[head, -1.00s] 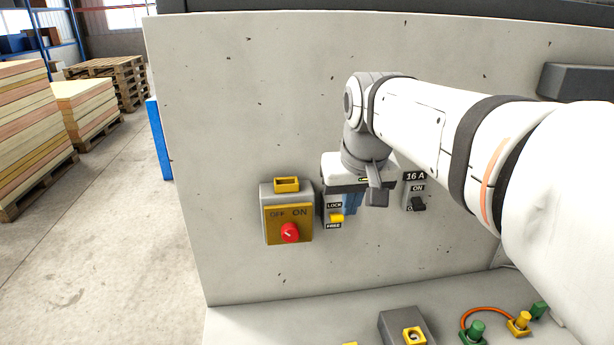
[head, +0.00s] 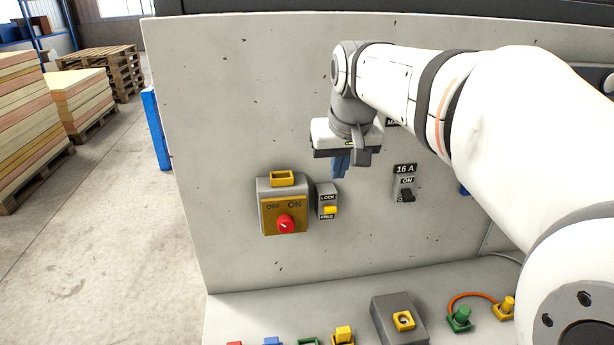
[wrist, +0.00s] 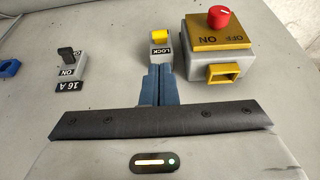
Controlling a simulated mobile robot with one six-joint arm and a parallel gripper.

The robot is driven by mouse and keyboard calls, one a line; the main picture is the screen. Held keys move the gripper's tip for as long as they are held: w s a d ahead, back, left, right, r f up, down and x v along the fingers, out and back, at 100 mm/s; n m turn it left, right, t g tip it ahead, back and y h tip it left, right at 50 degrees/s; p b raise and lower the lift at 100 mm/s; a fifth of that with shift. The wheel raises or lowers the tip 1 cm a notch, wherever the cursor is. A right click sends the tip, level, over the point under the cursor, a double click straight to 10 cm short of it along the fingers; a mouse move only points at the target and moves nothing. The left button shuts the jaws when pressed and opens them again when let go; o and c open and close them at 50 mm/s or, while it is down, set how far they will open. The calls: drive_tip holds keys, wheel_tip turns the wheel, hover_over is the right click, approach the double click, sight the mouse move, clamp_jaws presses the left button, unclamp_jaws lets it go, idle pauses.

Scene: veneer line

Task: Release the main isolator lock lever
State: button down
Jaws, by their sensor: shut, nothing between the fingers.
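The lock lever (head: 330,210) is a small yellow tab on a grey plate (head: 327,190) marked LOCK at the top and FREE at the bottom. The tab sits at the lower part of the plate, just above the FREE label. It also shows in the wrist view as a yellow block (wrist: 159,36). The main isolator (head: 284,205) is a yellow-faced box just left of it, with a red knob (head: 286,224) and OFF and ON marks. My gripper (head: 339,166) is shut and empty, above the lever plate and apart from it. Its blue fingers (wrist: 157,85) are together.
A 16 A breaker (head: 405,186) with a black toggle is on the panel to the right. A yellow bracket (head: 284,178) juts from the isolator's top. A ledge below carries a grey box (head: 400,318) and coloured connectors (head: 459,318).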

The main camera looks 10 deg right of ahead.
sight(331, 209)
drive_tip(key=p+x, duration=0.1)
drive_tip(key=x, duration=0.9)
drive_tip(key=shift+s+f+p, duration=0.1)
drive_tip(key=shift+f+p, duration=0.2)
drive_tip(key=shift+f+b, duration=0.1)
drive_tip(key=shift+b, duration=0.2)
drive_tip(key=shift+s+f+b, duration=0.1)
drive_tip(key=shift+f+b, duration=0.05)
drive_tip(key=shift+b, duration=0.25)
drive_tip(key=shift+t+b, duration=0.3)
